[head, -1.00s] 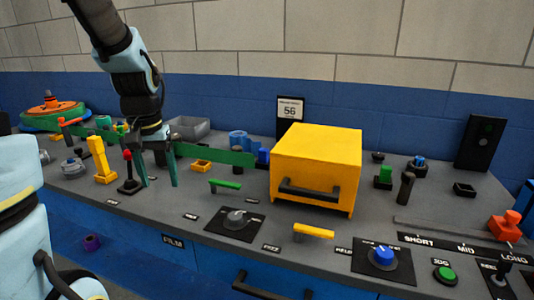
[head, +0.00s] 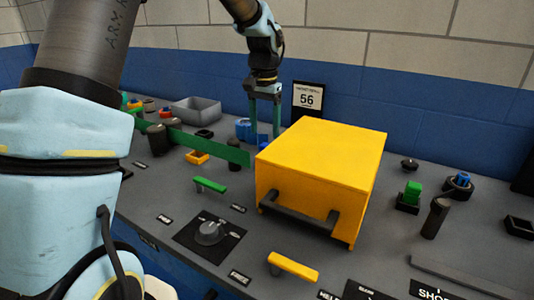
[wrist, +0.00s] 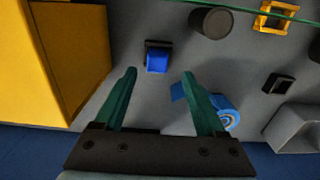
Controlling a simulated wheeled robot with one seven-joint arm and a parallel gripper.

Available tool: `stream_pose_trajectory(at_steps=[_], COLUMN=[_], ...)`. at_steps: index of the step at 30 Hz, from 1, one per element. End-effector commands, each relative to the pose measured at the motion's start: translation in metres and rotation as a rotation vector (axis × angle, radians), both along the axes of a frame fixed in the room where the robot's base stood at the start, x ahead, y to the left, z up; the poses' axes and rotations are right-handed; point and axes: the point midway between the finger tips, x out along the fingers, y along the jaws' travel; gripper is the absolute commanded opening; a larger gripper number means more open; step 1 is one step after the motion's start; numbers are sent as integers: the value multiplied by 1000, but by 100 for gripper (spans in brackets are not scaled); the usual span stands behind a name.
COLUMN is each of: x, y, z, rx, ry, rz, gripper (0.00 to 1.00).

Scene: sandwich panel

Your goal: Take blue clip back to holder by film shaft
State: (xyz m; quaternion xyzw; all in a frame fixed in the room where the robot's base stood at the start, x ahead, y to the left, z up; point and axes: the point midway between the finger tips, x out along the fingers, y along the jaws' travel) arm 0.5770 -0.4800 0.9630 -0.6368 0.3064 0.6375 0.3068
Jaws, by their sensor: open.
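A small blue block in a black base, which looks like the blue clip (wrist: 157,62), lies just beyond my fingertips in the wrist view, centred between them. My gripper (wrist: 160,76) is open with nothing between its fingers. In the head view my gripper (head: 265,140) points down behind the yellow box, and the clip is mostly hidden there. A dark upright cylinder, perhaps the film shaft (wrist: 211,21), stands near the green strip (head: 205,146). A small black square socket, possibly the holder (wrist: 278,83), looks empty; it also shows in the head view (head: 204,133).
The large yellow box (head: 320,165) stands close beside my gripper. A blue roll (wrist: 225,108) lies by my right finger in the wrist view. A grey bin (head: 196,108) and a yellow frame (head: 197,157) are nearby. A blue wall (head: 430,115) is behind.

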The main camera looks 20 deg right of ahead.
Motion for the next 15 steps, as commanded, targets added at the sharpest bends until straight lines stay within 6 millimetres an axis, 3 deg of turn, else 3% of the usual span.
stream_pose_trajectory(at_steps=[5, 15], x=[-1, -4], y=[0, -3], z=[-11, -55], rx=[1, 0], ry=[2, 1], rz=[0, 0], gripper=[72, 72])
